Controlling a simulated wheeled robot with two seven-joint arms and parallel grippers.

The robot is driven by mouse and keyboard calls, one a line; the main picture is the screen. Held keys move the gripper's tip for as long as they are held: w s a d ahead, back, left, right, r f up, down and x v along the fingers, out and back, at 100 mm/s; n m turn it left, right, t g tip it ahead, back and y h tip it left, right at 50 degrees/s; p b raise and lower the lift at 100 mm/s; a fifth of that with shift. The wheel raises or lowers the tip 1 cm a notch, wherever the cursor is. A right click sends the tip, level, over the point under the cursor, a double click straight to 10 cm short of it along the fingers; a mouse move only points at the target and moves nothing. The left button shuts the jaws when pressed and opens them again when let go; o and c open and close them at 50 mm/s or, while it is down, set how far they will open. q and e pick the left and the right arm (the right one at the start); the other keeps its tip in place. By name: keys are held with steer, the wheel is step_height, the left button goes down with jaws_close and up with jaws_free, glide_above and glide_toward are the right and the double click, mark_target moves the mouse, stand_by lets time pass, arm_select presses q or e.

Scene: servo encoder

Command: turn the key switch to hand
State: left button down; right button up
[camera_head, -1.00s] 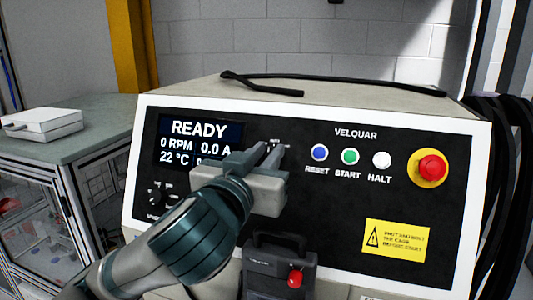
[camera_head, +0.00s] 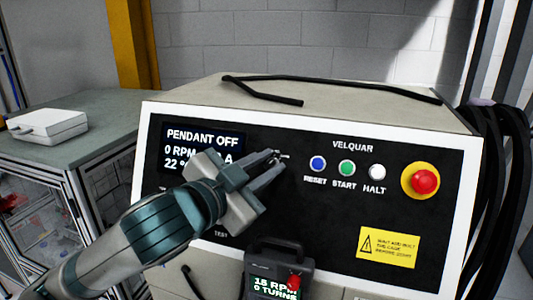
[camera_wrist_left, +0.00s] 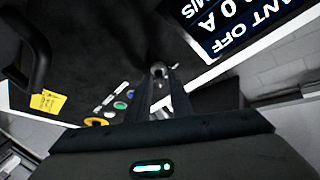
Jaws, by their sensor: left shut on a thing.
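The key switch (camera_head: 282,155) is on the black front panel (camera_head: 330,225), right of the display, mostly hidden by my fingertips. My left gripper (camera_head: 275,162) is shut on its key, with the gripper body tilted. In the left wrist view the gripper's fingers (camera_wrist_left: 160,85) close on the small key at the panel. The exact key position cannot be read. The display (camera_head: 203,147) reads "PENDANT OFF". A handheld pendant (camera_head: 278,270) below has a lit screen reading "15 RPM, 0 TURNS". My right gripper is not in view.
Blue (camera_head: 318,163), green (camera_head: 347,168) and white (camera_head: 377,172) buttons and a red stop knob (camera_head: 425,181) are right of the switch. A yellow label (camera_head: 388,247) is lower right. A black cable (camera_head: 262,92) lies on the cabinet top. A white case (camera_head: 48,125) is on the left bench.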

arm_select(q)
steer(key=shift+m+g+h+p, duration=0.35)
steer(key=shift+m+p, duration=0.2)
steer(key=shift+m, duration=0.35)
steer(key=c, duration=1.8)
jaws_free()
steer(key=shift+c, duration=0.2)
